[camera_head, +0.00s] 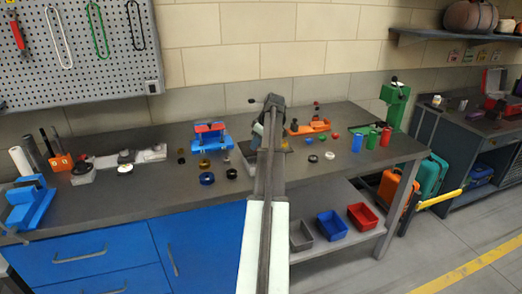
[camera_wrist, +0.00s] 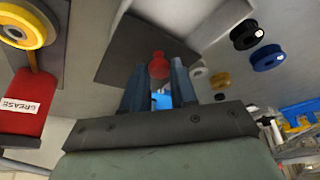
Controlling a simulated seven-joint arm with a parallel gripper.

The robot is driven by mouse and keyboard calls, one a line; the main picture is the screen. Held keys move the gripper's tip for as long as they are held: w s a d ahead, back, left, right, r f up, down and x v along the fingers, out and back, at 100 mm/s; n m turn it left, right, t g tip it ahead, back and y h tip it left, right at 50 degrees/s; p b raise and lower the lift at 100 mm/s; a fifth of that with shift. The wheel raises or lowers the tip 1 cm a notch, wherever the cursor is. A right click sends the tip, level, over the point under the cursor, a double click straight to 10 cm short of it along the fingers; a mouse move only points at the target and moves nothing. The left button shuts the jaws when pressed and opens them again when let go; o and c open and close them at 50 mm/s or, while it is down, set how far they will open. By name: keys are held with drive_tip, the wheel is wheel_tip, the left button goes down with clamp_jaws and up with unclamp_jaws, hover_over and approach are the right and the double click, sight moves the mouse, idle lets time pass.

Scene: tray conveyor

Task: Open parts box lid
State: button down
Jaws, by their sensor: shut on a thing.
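In the wrist view my gripper (camera_wrist: 159,78) has its two fingers on either side of a red knob (camera_wrist: 158,63) and is shut on it. The knob stands in front of a dark flat panel (camera_wrist: 125,52), which looks like the parts box lid. I cannot tell whether the panel is raised. In the head view my arm covers most of this spot. A pale grey box edge (camera_head: 246,152) shows just left of my gripper, partly hidden.
A red grease container (camera_wrist: 22,110) stands left in the wrist view; black (camera_wrist: 246,34) and blue (camera_wrist: 266,57) rings lie right. In the head view, a blue vise-like fixture (camera_head: 211,139) stands left of my arm. Bins sit on the lower shelf.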

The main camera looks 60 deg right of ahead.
drive_tip(key=w+d, duration=0.2)
drive_tip(key=shift+w+d, duration=0.4)
drive_tip(key=c, duration=0.9)
unclamp_jaws()
drive_tip(key=shift+s, duration=0.1)
drive_tip(key=v, duration=1.3)
drive_tip(key=shift+r, duration=0.4)
drive_tip(key=shift+s+a, duration=0.1)
